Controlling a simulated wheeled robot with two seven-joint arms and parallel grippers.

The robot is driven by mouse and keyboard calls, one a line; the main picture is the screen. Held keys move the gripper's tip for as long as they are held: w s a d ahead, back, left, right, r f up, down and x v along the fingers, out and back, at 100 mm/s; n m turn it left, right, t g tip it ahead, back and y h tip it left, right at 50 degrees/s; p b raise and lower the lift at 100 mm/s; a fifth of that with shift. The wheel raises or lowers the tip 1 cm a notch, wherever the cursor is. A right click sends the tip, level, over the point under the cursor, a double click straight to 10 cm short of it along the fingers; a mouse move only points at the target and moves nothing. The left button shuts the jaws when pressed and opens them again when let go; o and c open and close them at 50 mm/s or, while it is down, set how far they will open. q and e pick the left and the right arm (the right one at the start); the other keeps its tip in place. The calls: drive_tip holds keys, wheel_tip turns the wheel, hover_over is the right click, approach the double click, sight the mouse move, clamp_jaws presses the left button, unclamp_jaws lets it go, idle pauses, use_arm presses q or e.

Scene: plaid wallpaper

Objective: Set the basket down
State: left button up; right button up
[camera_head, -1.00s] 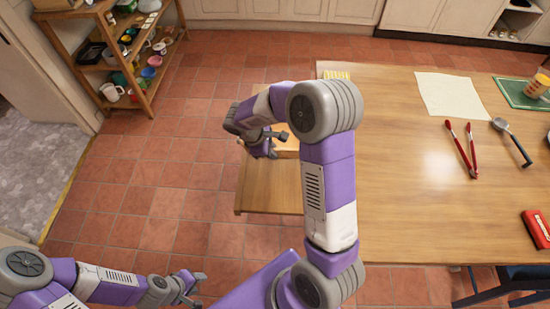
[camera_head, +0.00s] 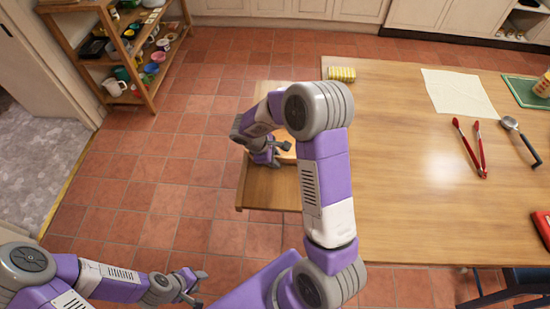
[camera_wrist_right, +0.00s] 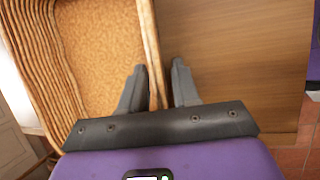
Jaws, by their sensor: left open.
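The wicker basket (camera_wrist_right: 95,45) shows in the right wrist view, with a braided rim and a tan inside. In the head view only a small tan part of it (camera_head: 287,153) shows; my right arm hides the rest. It is on or just over the low wooden surface (camera_head: 262,194) left of the table; I cannot tell whether it rests there. My right gripper (camera_wrist_right: 158,75) is at its rim, with one finger on each side and a narrow gap showing, so it looks open. My left gripper (camera_head: 193,287) is open and empty, low at the left, away from the basket.
The large table (camera_head: 400,205) holds a yellow item (camera_head: 341,74), a pale cloth (camera_head: 458,93), red tongs (camera_head: 470,148), a dark-handled utensil (camera_head: 520,140) and a green mat (camera_head: 525,92). A shelf unit (camera_head: 150,95) stands at the back left. The tiled floor between is clear.

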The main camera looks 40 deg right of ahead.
drive_tip(key=shift+o, duration=0.4)
drive_tip(key=shift+r, duration=0.1)
drive_tip(key=shift+r, duration=0.25)
drive_tip(key=p+v, duration=0.4)
drive_tip(key=v, duration=0.7)
drive_tip(key=shift+a+r, duration=0.2)
drive_tip(key=shift+r, duration=0.1)
